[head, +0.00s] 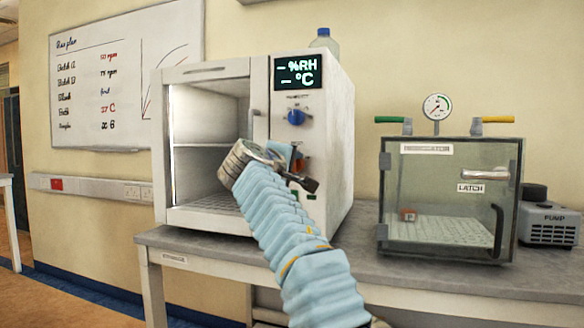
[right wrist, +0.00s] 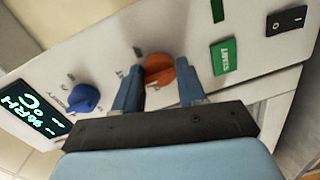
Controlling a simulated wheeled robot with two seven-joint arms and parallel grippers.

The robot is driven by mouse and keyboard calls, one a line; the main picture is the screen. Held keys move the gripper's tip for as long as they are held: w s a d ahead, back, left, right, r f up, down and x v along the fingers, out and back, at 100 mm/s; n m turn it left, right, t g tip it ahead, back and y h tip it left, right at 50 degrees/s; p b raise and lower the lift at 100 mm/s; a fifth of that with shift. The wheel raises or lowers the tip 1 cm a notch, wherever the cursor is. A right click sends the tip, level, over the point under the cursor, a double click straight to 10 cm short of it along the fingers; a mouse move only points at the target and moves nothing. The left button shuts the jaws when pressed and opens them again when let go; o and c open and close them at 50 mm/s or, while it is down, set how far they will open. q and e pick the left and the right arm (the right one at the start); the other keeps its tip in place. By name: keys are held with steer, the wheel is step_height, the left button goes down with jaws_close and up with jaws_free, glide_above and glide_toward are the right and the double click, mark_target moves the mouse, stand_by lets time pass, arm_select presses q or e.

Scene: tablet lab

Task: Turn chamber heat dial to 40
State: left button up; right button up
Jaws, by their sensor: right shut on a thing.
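The white test chamber (head: 328,150) stands on the bench with its shelf space visible at the left. Its display (head: 298,72) shows dashes beside "%RH" and "°C". An orange dial (right wrist: 159,68) sits on the control panel, partly hidden behind my gripper in the head view; its markings are too small to read. A blue dial (head: 296,117) is above it, also in the right wrist view (right wrist: 84,97). My right gripper (right wrist: 160,75) is shut on the orange dial, one blue finger on either side. My left gripper is not in view.
A green START button (right wrist: 226,56) and a black switch (right wrist: 287,19) lie close to the orange dial. A glass desiccator box (head: 450,195) with a gauge and a pump (head: 549,225) stand to the right. A bottle (head: 324,40) stands on the chamber.

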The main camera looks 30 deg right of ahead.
steer(key=shift+r, duration=0.1)
stand_by(0.3)
steer(key=o, duration=1)
steer(key=b+v, duration=0.4)
steer(key=v, duration=0.9)
steer(key=shift+s+a, duration=0.25)
steer(key=shift+a, duration=0.05)
